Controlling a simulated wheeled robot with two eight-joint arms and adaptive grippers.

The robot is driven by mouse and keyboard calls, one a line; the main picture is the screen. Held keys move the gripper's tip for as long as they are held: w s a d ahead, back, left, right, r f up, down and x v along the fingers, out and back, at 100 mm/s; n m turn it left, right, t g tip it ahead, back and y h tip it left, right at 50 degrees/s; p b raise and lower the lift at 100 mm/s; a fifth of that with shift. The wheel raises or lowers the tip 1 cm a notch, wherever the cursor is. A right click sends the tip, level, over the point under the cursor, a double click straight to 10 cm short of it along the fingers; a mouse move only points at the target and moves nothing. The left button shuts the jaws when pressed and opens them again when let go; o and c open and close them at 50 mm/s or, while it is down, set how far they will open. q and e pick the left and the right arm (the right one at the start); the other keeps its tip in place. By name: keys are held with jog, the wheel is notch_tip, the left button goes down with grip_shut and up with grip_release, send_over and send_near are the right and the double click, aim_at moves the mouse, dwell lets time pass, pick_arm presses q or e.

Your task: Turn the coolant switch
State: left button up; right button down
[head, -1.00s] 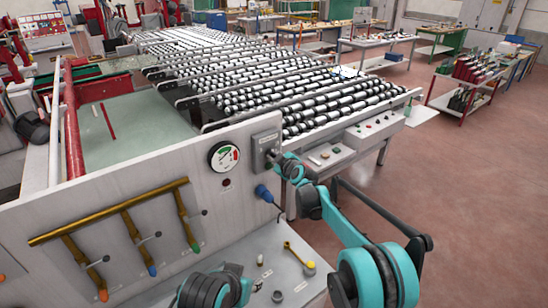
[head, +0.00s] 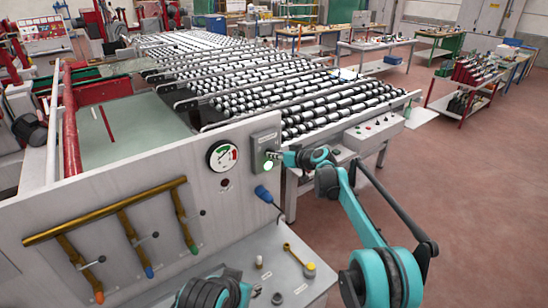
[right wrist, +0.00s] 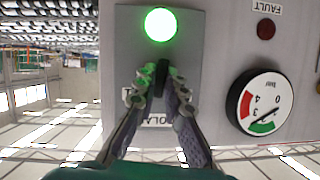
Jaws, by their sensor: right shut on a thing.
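The coolant switch box (head: 264,140) is a grey plate on the right end of the machine's front panel. Its black switch knob (right wrist: 163,72) shows in the right wrist view, between my fingertips. My right gripper (right wrist: 161,85) is shut on the knob, with one finger on each side; it also shows in the head view (head: 275,155). A round lamp (right wrist: 161,24) on the box glows bright green, and it shows in the head view (head: 268,165) too. The label is partly hidden behind my fingers. My left gripper does not show.
A pressure gauge (head: 222,156) and a dark red fault lamp (right wrist: 266,29) sit beside the box. A blue plug-like part (head: 263,193) hangs below. Brass pipes (head: 110,213) with valves run along the panel. A shelf below holds small parts and a yellow-ended tool (head: 298,258).

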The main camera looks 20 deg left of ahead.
jog(key=m+g+y, duration=0.1)
jog(key=m, duration=0.1)
jog(key=m+y, duration=0.1)
jog(key=m, duration=0.1)
jog(key=shift+w+d+f+g+b, duration=0.1)
jog(key=shift+w+g+b, duration=0.05)
jog(key=shift+g+b, duration=0.2)
dwell(0.4)
jog(key=c, duration=1.6)
grip_release()
jog(key=v, duration=1.2)
jog(key=shift+d+f, duration=0.1)
jog(key=shift+d, duration=0.05)
